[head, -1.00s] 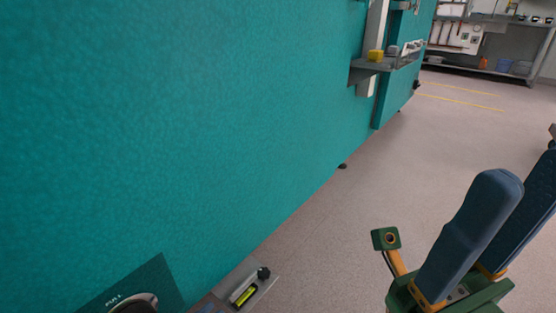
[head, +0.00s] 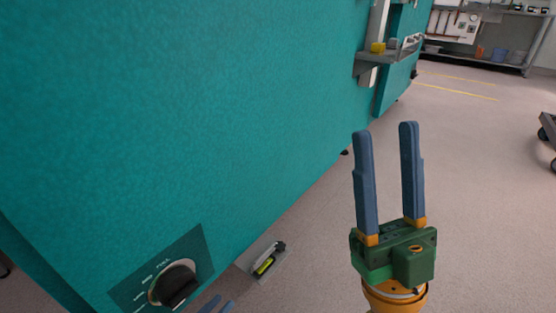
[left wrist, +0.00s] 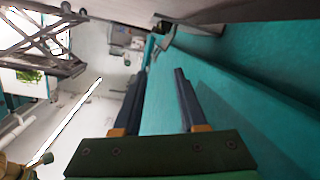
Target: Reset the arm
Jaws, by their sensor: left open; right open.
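My right gripper (head: 385,128) stands upright in the right half of the head view, over the floor. Its two blue fingers are apart with nothing between them. My left gripper (head: 218,304) shows only as blue fingertips at the bottom edge of the head view, just right of the dial panel. In the left wrist view its dark fingers (left wrist: 159,85) are spread wide and empty, with a teal wall along their right side.
The large teal chamber (head: 200,120) fills the left. Its dark panel has a round knob (head: 175,283). A small fixture with a yellow-green vial (head: 264,266) sits low beside it. A grey shelf (head: 385,57) juts out farther back. Floor is clear at right; a cart (head: 548,128) stands at the right edge.

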